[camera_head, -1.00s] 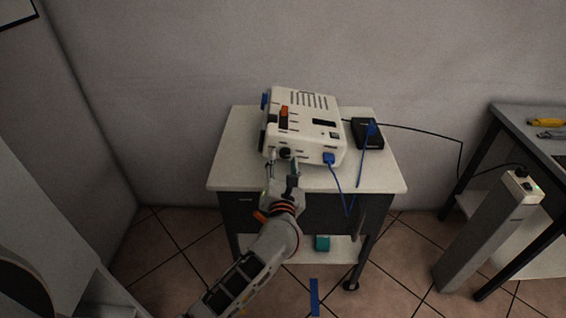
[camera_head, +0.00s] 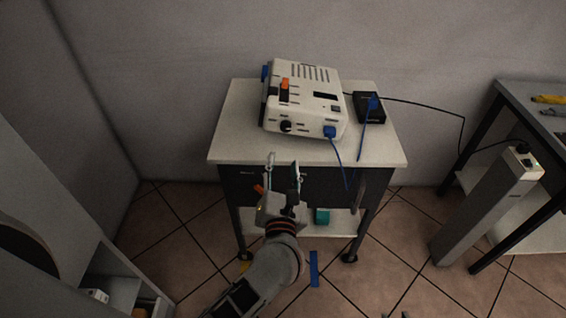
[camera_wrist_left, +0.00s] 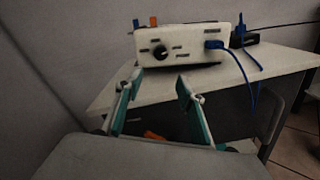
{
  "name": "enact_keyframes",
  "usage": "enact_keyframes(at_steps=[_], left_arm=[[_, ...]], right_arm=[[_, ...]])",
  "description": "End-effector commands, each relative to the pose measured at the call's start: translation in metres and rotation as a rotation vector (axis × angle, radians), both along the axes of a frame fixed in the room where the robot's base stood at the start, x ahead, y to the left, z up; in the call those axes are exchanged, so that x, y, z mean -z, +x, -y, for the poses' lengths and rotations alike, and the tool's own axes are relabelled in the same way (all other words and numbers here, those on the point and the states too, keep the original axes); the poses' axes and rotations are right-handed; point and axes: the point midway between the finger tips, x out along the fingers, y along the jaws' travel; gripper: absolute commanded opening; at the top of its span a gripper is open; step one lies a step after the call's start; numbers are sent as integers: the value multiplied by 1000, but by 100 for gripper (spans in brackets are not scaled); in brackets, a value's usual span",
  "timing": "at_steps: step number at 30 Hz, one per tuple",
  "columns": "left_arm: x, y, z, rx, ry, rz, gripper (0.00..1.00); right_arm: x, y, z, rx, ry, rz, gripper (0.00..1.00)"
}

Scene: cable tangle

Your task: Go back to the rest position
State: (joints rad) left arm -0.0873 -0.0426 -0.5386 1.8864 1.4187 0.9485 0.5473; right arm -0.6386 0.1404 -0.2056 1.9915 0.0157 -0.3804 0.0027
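My left gripper (camera_head: 282,175) is in front of the white cart (camera_head: 225,140), below its top edge in the head view. Its two fingers are apart with nothing between them. In the left wrist view the open fingers (camera_wrist_left: 158,92) point toward the white device (camera_wrist_left: 185,42). The device also shows in the head view (camera_head: 308,98), resting on the cart top, with a black knob and a blue plug (camera_head: 330,131) in its front. A blue cable (camera_head: 343,165) hangs from the plug over the cart's front edge. My right gripper is not clearly in view.
A black box (camera_head: 370,107) with a blue plug sits right of the device. A black cable runs from it to a grey power post (camera_head: 480,210). A dark-framed table (camera_head: 515,105) stands at the right. A white shelf unit (camera_head: 75,240) is at the left.

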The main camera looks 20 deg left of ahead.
Motion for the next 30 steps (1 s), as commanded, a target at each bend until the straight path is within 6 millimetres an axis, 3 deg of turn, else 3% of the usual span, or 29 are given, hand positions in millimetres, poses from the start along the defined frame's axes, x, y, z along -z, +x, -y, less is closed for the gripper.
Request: enact_keyframes(at_steps=[12,16,20,23,25,30], left_arm=[[-2,-3,-2,8,58,6,38],[-11,-15,-4,53,342,32,38],[-8,-41,10,153,848,42,38],[19,-66,26,265,1274,20,38],[50,-87,34,362,1572,-9,38],[142,-146,21,642,2231,-99,38]], right_arm=[[-1,0,0,1,1,0,28],[-4,1,-1,1,3,2,28],[-8,1,-1,1,6,3,28],[-9,0,-2,2,9,1,28],[-10,-1,-3,2,13,0,28],[-14,-1,-4,3,18,1,28]])
